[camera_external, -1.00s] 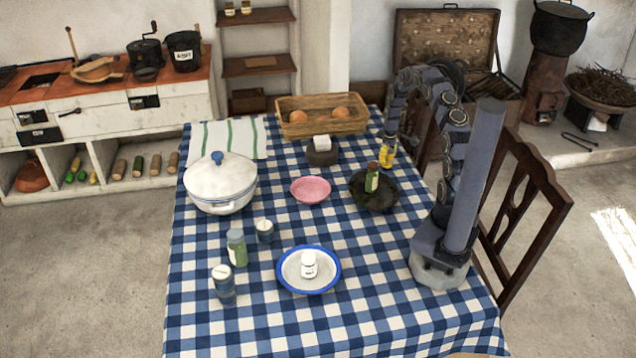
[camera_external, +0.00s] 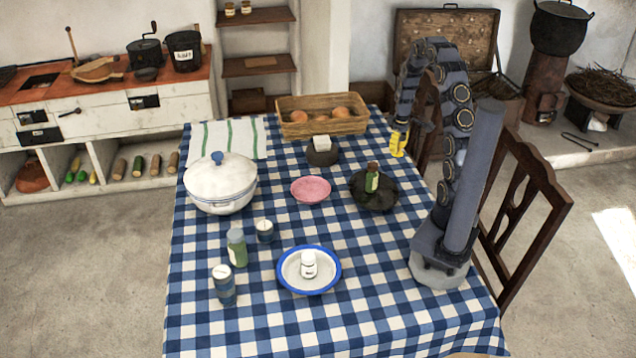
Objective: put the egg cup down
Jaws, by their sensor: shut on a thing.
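A small yellow thing (camera_external: 398,144), which I take to be the egg cup, is at the end of my arm near the back right edge of the table. My gripper (camera_external: 400,130) is shut on it from above and partly hides its upper part. It appears held in the air by the table's edge, to the right of the wicker basket. Its exact height and tilt are too small to tell.
The checked tablecloth (camera_external: 370,310) has free room at front. Nearby are a wicker basket (camera_external: 322,129) with brown round things, a dark dish (camera_external: 374,199) with a bottle (camera_external: 371,177), a dark pot (camera_external: 322,157) with a white block, and a pink bowl (camera_external: 310,189). A chair (camera_external: 540,190) stands right.

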